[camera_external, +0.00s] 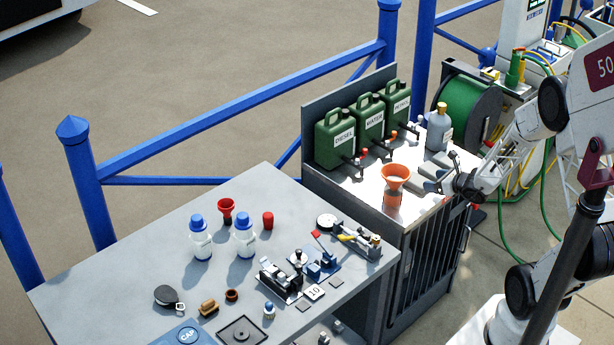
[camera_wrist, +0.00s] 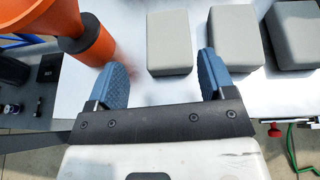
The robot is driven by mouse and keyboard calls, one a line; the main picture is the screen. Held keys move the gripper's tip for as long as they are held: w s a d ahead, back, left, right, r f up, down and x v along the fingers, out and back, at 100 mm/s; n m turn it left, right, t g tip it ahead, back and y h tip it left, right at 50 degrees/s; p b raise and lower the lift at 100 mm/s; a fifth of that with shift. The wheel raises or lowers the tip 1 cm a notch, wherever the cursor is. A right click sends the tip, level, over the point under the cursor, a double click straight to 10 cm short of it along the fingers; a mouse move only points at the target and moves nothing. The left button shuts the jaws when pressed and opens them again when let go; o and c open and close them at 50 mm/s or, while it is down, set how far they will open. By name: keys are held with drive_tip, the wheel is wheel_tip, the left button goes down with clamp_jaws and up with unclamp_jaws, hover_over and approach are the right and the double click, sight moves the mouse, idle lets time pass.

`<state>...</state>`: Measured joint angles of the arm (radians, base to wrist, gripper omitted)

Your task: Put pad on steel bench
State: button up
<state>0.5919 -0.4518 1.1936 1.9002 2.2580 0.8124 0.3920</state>
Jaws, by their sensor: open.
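Three grey block-shaped pads lie in a row on a bright-topped cabinet (camera_external: 366,197). In the wrist view they are a near pad (camera_wrist: 169,42), a middle pad (camera_wrist: 236,38) and a right pad (camera_wrist: 296,35). My gripper (camera_wrist: 163,62) is open and empty, its blue fingertips on either side of the near pad's lower end. I cannot tell its height above the top. In the external view my gripper (camera_external: 455,187) is at the cabinet's right edge, partly hiding the pads. A long grey bench (camera_external: 130,262) stands to the left; I cannot tell which surface is the steel bench.
An orange funnel (camera_external: 396,178) stands close by, also left of my fingers in the wrist view (camera_wrist: 85,40). Green canisters (camera_external: 335,138) and a grey bottle (camera_external: 439,128) stand behind. The grey bench holds white bottles (camera_external: 201,240) and tools; its left part is clear.

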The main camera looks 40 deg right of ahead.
drive_tip(key=s+a+r+n+g+y, duration=0.3)
drive_tip(key=a+r+n, duration=0.6)
drive_tip(key=a, duration=0.2)
drive_tip(key=s+a+r+n+g+y, duration=0.3)
drive_tip(key=a+r+n+y, duration=0.1)
drive_tip(key=a+r+n, duration=0.55)
drive_tip(key=s+a+r+n+g+h, duration=0.2)
drive_tip(key=s+r+n+h, duration=0.2)
drive_tip(key=s+n, duration=0.4)
drive_tip(key=s+a+r+n+g+h, duration=0.1)
drive_tip(key=s+r+n+h, duration=0.3)
drive_tip(key=s, duration=0.7)
wheel_tip(320, 180, up, 2)
drive_tip(key=n+g, duration=0.1)
drive_tip(key=n, duration=0.3)
drive_tip(key=shift+a+g, duration=0.35)
drive_tip(key=shift+g, duration=0.05)
drive_tip(key=shift+o, duration=0.6)
drive_tip(key=shift+w+r, duration=0.1)
drive_tip(key=shift+r, duration=0.05)
